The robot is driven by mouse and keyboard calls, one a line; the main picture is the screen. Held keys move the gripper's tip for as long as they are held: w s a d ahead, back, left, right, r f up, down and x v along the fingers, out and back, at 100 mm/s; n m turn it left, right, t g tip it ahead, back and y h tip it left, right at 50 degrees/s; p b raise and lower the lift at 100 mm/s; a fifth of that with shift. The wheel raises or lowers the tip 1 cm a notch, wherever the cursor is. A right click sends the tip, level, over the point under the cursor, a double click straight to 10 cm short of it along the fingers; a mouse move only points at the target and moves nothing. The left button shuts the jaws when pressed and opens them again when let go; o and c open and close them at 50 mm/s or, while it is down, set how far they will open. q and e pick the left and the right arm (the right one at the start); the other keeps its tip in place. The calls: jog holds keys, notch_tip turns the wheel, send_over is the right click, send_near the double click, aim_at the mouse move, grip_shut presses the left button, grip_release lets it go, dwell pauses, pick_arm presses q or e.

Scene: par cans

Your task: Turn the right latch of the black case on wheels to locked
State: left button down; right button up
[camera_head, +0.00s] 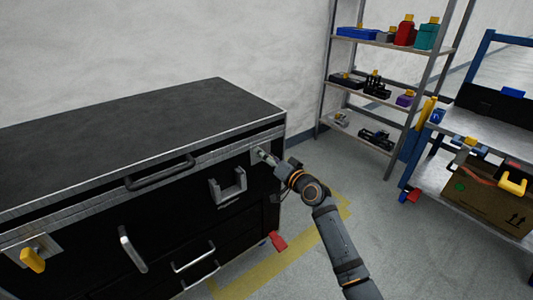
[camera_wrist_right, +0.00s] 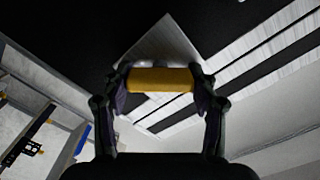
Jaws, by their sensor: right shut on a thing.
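The black case (camera_head: 110,130) stands against the wall at the left, with metal edges and its lid down. Its right latch (camera_wrist_right: 160,79), a yellow handle on a metal plate (camera_wrist_right: 165,42), spans the two fingers in the right wrist view. My right gripper (camera_head: 267,157) is at the right end of the case front, shut on this latch handle. In the head view the gripper hides the handle. The left latch (camera_head: 32,260), also yellow, hangs tilted downward on its own plate. My left gripper is not in view.
Black and metal handles (camera_head: 160,172) and a metal bracket (camera_head: 228,186) stick out of the case front. A red caster part (camera_head: 278,241) is low at its right. A shelf rack (camera_head: 372,95) and a blue-framed cart (camera_head: 480,125) stand at the right. Floor between is clear.

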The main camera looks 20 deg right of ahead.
jog(key=m+p, duration=0.2)
jog(key=m, duration=0.3)
jog(key=shift+p, duration=0.3)
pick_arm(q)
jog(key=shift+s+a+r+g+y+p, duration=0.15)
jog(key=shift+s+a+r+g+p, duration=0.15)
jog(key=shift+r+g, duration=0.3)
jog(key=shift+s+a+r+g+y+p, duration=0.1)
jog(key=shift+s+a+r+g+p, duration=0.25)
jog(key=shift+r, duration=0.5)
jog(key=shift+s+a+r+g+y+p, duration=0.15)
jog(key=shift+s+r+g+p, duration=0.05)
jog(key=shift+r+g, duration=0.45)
pick_arm(e)
jog(key=shift+d+f+m, duration=0.1)
jog(key=shift+f+m, duration=0.05)
jog(key=shift+m, duration=1.95)
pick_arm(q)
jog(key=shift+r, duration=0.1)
pick_arm(e)
jog(key=o, duration=1.2)
jog(key=shift+c, duration=0.2)
jog(key=v, duration=1.2)
